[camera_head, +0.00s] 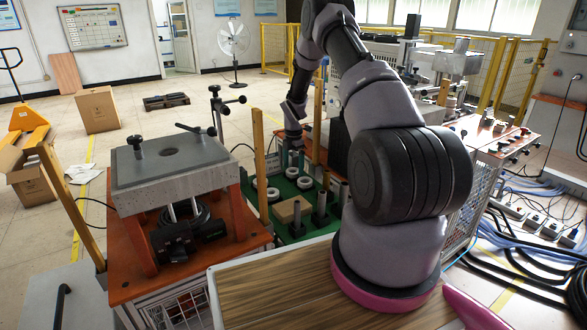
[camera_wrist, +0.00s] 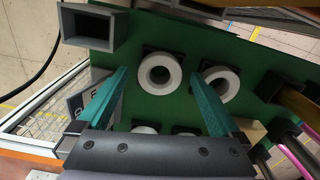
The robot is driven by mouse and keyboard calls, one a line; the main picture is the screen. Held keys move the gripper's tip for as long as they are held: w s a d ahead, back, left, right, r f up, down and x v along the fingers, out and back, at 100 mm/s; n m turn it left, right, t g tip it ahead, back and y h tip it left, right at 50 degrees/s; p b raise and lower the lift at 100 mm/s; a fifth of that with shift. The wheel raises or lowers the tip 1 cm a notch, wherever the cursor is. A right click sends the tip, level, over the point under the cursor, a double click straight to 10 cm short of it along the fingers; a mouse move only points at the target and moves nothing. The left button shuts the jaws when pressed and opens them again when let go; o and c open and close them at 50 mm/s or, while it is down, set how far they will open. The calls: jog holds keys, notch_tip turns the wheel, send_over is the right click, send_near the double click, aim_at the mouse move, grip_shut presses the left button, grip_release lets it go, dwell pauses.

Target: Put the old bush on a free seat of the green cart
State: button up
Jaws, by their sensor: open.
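The green cart (camera_head: 283,233) stands beyond the wooden top, and its green deck also shows in the wrist view (camera_wrist: 195,46). Several thick white rings sit on dark square seats there, one at the upper middle (camera_wrist: 160,73) and another to its right (camera_wrist: 221,84). Two more are partly hidden by my gripper's body. I cannot tell which thing is the old bush. My gripper (camera_wrist: 160,72) is open, its two teal fingers spread above the deck with nothing visibly held. In the head view my gripper (camera_head: 291,150) is over the cart's far part.
Dark upright cylinders (camera_head: 321,205) and a brown block (camera_head: 291,210) stand on the cart's near part. A grey open bin (camera_wrist: 88,27) is at its edge. An orange-framed press (camera_head: 165,165) stands left; a wooden post (camera_head: 259,165) rises beside the cart. Cables (camera_head: 530,245) lie right.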

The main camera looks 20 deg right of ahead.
notch_tip(320, 180, up, 10)
dwell(0.4)
jog(key=shift+a, duration=0.1)
dwell(0.4)
